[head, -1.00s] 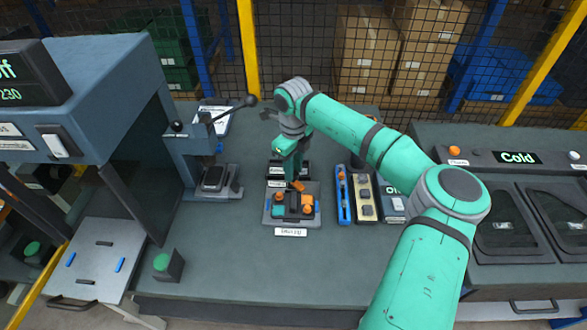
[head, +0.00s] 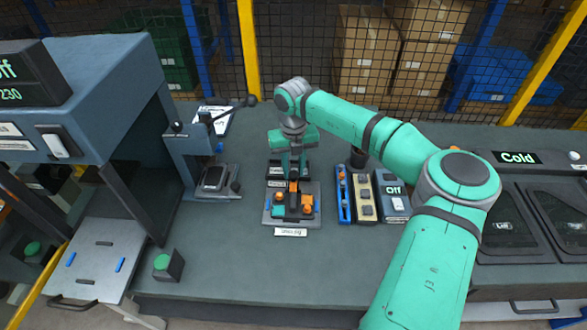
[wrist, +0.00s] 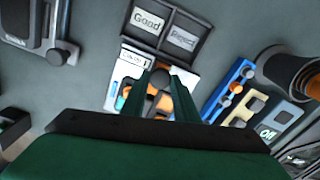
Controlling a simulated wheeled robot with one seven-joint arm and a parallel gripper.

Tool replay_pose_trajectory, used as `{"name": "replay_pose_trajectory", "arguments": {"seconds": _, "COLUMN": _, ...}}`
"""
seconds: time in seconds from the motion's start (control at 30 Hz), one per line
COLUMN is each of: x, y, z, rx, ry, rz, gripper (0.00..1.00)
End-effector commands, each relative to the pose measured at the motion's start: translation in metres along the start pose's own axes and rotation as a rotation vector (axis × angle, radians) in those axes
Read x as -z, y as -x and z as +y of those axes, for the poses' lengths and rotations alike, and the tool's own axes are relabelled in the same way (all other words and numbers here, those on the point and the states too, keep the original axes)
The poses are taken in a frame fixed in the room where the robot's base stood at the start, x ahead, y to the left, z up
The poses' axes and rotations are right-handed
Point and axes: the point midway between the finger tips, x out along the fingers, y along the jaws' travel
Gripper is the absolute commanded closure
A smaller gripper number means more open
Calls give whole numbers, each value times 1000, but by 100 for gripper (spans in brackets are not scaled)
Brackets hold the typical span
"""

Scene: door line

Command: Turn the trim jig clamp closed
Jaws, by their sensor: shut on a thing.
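The trim jig (head: 268,213) is a dark and light grey fixture on the bench, with orange and blue parts on it and a white label at its front. Its orange clamp handle (head: 293,187) stands at the back middle of the jig. My gripper (head: 294,178) is over the jig, pointing down, shut on the clamp handle. In the wrist view my two green fingers (wrist: 160,80) reach down over the jig (wrist: 122,68), one on each side of a grey and orange part. The fingers hide part of the clamp.
Behind the jig are bins marked Good (wrist: 147,22) and Reject (wrist: 182,38). To the right stand a blue strip (head: 343,196), a beige tray (head: 366,203) and a box reading Off (head: 393,190). A lever press (head: 190,160) stands left. Bare bench lies in front.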

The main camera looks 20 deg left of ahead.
Motion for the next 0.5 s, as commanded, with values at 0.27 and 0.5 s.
{"name": "replay_pose_trajectory", "arguments": {"seconds": 0.27, "x": -2, "y": 1, "z": 0, "rx": 0, "ry": -29, "rz": -6, "gripper": 95}}
{"name": "replay_pose_trajectory", "arguments": {"seconds": 0.5, "x": -2, "y": 2, "z": 0, "rx": 0, "ry": -30, "rz": -6, "gripper": 95}}
